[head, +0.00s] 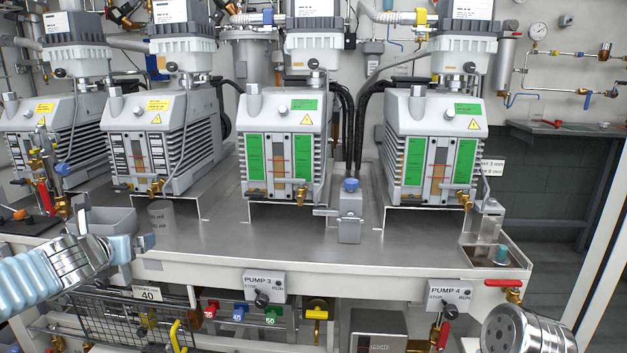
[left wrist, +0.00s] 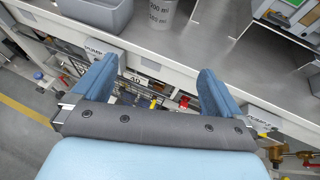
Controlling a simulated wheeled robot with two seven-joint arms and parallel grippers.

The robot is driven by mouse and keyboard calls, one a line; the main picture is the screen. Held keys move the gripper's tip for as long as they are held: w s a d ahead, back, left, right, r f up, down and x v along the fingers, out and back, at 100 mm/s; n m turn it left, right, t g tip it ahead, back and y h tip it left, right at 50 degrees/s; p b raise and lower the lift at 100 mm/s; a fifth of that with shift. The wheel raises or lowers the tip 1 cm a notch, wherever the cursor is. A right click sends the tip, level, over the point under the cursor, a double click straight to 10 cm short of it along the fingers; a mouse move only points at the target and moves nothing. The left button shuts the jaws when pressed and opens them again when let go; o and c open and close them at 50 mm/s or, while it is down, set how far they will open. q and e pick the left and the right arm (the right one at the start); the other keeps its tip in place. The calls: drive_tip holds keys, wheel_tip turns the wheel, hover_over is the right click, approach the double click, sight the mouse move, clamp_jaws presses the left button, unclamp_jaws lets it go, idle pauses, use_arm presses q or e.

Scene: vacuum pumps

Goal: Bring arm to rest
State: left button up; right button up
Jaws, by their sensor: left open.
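My left arm comes in from the left in the head view, its light blue sleeve ending in a silver wrist. My left gripper (head: 142,243) is in front of the bench's front edge, near the grey bin. In the left wrist view its two blue fingers (left wrist: 155,88) stand wide apart with nothing between them. Beyond them are the bench edge, the grey bin (left wrist: 98,12) and a measuring beaker (left wrist: 160,14). A silver part, perhaps of my right arm, shows at the lower right of the head view. My right gripper is not in view.
The steel bench (head: 270,234) carries several vacuum pumps (head: 285,150) in a row. The grey bin (head: 112,222) and the beaker (head: 161,216) stand near its left front. A wire basket (head: 118,318), the PUMP 3 switch box (head: 264,286) and coloured valve handles sit below the edge.

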use_arm(q)
drive_tip(key=s+d+f+m+g+h, duration=0.15)
drive_tip(key=d+f+m, duration=0.4)
drive_tip(key=f, duration=0.65)
drive_tip(key=s+d+f+m+g+h, duration=0.1)
drive_tip(key=s+d+f+m+g, duration=0.2)
drive_tip(key=f+m, duration=0.65)
drive_tip(key=s+d+f+m+g+h, duration=0.1)
drive_tip(key=d+f+m+g, duration=0.4)
drive_tip(key=f, duration=0.9)
drive_tip(key=s+d+f+m+g+h, duration=0.1)
drive_tip(key=s+d+f+m, duration=0.6)
drive_tip(key=s, duration=0.3)
drive_tip(key=s+d+f+m+g+h, duration=0.2)
drive_tip(key=s+d+f+m, duration=0.5)
drive_tip(key=s+f+m, duration=0.2)
drive_tip(key=shift+s+d+m, duration=0.25)
drive_tip(key=shift+s+m, duration=0.05)
drive_tip(key=shift+s, duration=0.85)
